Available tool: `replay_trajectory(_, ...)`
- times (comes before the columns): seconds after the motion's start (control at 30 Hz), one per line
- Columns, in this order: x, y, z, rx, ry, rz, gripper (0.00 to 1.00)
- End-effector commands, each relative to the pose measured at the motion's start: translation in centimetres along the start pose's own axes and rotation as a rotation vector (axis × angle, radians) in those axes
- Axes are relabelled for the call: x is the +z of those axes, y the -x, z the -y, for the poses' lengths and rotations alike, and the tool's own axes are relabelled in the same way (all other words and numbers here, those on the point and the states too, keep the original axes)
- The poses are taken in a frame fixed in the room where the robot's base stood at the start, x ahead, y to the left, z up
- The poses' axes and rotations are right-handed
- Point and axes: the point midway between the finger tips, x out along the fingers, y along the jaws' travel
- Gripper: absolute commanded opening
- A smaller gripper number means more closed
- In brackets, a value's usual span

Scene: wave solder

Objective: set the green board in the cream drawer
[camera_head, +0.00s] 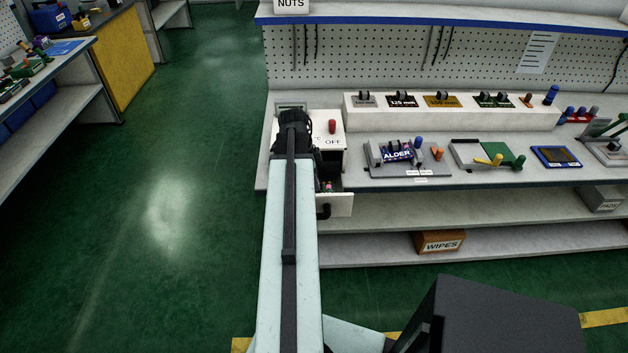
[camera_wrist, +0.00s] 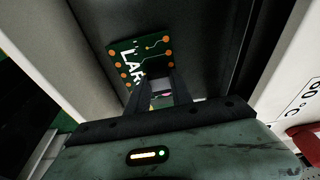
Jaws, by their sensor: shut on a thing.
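In the wrist view a green board (camera_wrist: 148,44) with orange pads and white lettering is held at the fingertips of my gripper (camera_wrist: 158,80), which is shut on it. The board is over a dark recess between pale walls, which looks like the inside of the drawer; I cannot tell whether the board touches its floor. In the head view the cream drawer (camera_head: 342,204) is pulled out below a white cabinet and has a dark handle on its front. My arm hides much of the drawer and my fingertips there. Small coloured things show at the drawer's visible opening.
The white cabinet (camera_head: 331,143) carries a red knob (camera_head: 332,126) close to the right of my wrist. To the right on the bench are grey fixtures (camera_head: 408,172), a blue-framed device (camera_head: 556,157) and a white raised shelf (camera_head: 450,118). The green floor to the left is clear.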

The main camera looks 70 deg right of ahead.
Motion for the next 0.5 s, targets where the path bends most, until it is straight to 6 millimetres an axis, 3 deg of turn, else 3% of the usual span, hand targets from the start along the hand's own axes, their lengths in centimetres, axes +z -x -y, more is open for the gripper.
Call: replay_trajectory(0.5, 0.23, -0.85, 0.00, 0.000, 0.000, 0.000, 0.00)
